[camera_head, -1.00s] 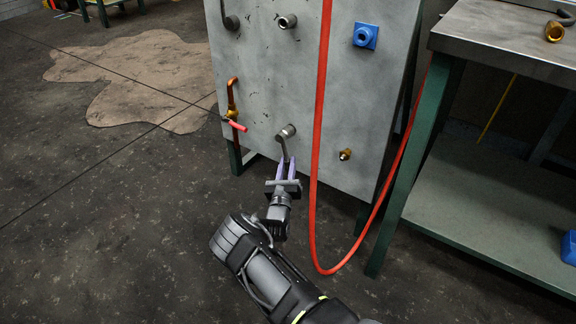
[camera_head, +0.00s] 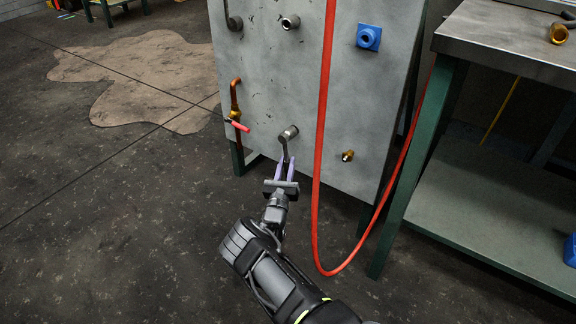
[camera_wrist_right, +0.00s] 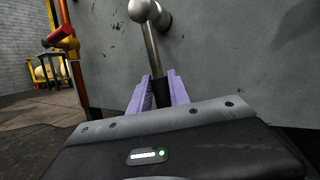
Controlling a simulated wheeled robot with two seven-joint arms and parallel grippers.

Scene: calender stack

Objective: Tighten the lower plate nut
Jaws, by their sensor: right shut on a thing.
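The grey plate (camera_head: 260,90) stands upright on green legs. A metal fitting, which looks like the lower nut (camera_head: 289,132), sticks out low on the plate with a short grey handle (camera_head: 284,146) hanging from it. My right gripper (camera_head: 286,168) has its purple fingers shut on the handle's lower end. In the right wrist view the handle (camera_wrist_right: 153,50) runs from a round head at the fitting down between the purple fingers (camera_wrist_right: 158,92). The handle leans slightly in that view. My left gripper is not in view.
A red hose (camera_head: 321,120) hangs close to the right of the gripper and loops near the floor. A copper pipe with a red-handled valve (camera_head: 236,122) is on the left, a brass fitting (camera_head: 347,156) on the right. A workbench (camera_head: 500,45) stands at the right.

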